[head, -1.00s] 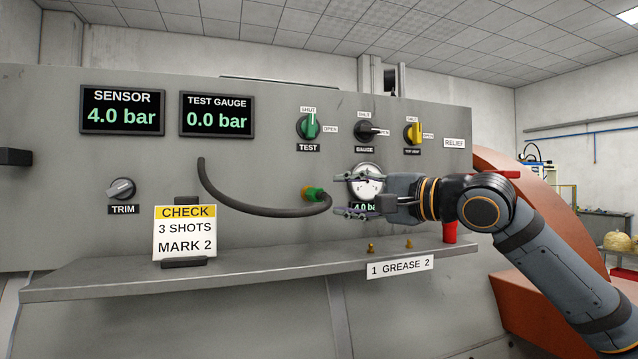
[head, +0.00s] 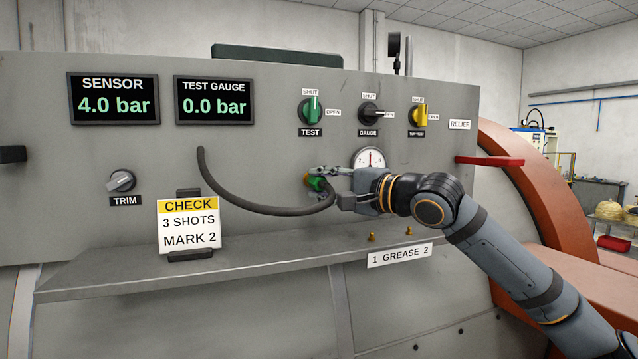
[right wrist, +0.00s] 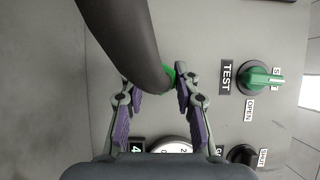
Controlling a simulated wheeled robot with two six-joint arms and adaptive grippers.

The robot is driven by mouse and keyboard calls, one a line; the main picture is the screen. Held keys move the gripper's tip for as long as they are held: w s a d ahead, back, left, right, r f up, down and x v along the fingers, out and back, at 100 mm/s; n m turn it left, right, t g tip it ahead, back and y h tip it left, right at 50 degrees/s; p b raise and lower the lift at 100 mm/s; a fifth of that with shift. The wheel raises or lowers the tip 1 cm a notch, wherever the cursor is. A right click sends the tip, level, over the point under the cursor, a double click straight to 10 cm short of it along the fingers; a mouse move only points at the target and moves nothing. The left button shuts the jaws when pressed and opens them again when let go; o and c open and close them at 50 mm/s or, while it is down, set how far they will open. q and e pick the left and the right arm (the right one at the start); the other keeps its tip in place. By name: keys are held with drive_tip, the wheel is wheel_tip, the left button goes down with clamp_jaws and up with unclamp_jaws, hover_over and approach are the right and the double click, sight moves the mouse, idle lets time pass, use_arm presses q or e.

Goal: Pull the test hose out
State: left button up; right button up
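The dark test hose (head: 255,207) hangs in a curve on the grey panel. Its left end is up at the panel, and its right end meets a green connector (head: 316,184) at a brass-coloured port. My right gripper (head: 325,184) is at this connector, with its fingers spread. In the right wrist view the hose (right wrist: 128,40) comes down between the two fingertips (right wrist: 158,84), and a little of the green connector (right wrist: 169,74) shows behind it. I cannot tell whether either finger touches the hose. My left gripper is not in view.
The test valve (head: 311,111) points to SHUT. The test gauge display (head: 214,107) reads 0.0 bar and the sensor display (head: 113,99) 4.0 bar. A dial (head: 369,158) sits just above my gripper. A ledge (head: 110,270) runs below, holding a check card (head: 189,224).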

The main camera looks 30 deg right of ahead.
sight(327, 188)
clamp_jaws()
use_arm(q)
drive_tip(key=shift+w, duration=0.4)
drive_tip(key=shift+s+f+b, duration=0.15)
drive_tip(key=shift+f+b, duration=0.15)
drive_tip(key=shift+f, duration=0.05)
use_arm(e)
drive_tip(key=shift+a+f, duration=0.1)
drive_tip(key=shift+s+a+b, duration=0.15)
drive_tip(key=shift+s+b, duration=0.65)
drive_tip(key=shift+s, duration=0.25)
drive_tip(key=shift+s+a+b, duration=0.15)
drive_tip(key=shift+s+b, duration=0.4)
drive_tip(key=shift+b, duration=0.15)
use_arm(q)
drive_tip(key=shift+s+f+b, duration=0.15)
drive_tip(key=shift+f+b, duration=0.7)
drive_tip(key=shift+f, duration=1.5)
use_arm(e)
drive_tip(key=shift+s+a, duration=0.15)
drive_tip(key=shift+s, duration=0.5)
drive_tip(key=shift+s+a, duration=0.15)
drive_tip(key=shift+s, duration=0.45)
